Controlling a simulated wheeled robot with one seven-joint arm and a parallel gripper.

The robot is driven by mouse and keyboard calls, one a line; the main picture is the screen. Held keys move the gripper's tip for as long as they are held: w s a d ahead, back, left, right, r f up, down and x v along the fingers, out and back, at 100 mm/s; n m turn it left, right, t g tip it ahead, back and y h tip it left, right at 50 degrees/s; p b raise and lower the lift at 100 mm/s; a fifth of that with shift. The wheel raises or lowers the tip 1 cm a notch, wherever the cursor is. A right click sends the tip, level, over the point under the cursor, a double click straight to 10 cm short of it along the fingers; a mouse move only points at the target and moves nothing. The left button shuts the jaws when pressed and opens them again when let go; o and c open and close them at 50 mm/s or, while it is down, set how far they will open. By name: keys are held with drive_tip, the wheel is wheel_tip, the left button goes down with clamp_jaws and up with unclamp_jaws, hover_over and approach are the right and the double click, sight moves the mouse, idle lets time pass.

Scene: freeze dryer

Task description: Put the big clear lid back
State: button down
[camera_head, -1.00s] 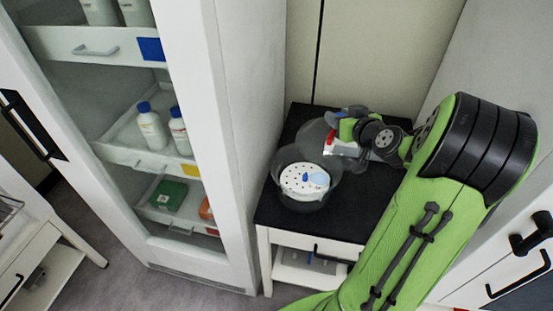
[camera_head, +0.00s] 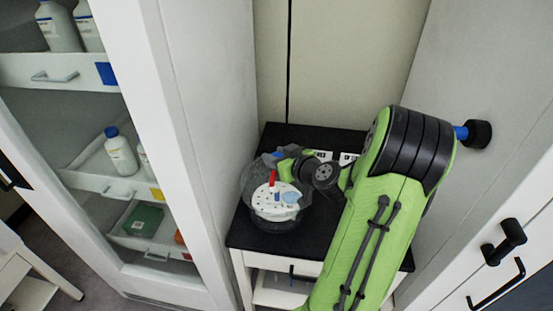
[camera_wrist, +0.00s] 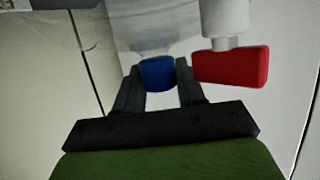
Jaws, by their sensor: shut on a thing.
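The big clear lid (camera_head: 256,172) is a hazy see-through shape over the clear round vessel (camera_head: 262,224) on the black-topped table. It overlaps the vessel in the head view; whether it touches the rim I cannot tell. Inside shows a white disc with small holes (camera_head: 268,207). My gripper (camera_head: 283,155) is at the lid's upper back side. In the wrist view my gripper (camera_wrist: 158,80) is shut on a blue knob (camera_wrist: 157,73), with hazy clear material beyond it. The lid's outline is faint, so its tilt is unclear.
A red block on a white stem (camera_wrist: 230,66) is close right of my fingers. The black tabletop (camera_head: 285,240) has bare space in front of the vessel. A tall white cabinet with bottles (camera_head: 121,155) stands left. White fronts with black handles (camera_head: 503,238) stand right.

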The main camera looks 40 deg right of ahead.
drive_tip(key=shift+a+r, duration=0.1)
drive_tip(key=shift+r, duration=0.1)
drive_tip(key=shift+f+b, duration=0.3)
drive_tip(key=shift+b, duration=0.1)
drive_tip(key=shift+f+b, duration=0.35)
drive_tip(key=shift+b, duration=0.2)
drive_tip(key=c, duration=0.7)
unclamp_jaws()
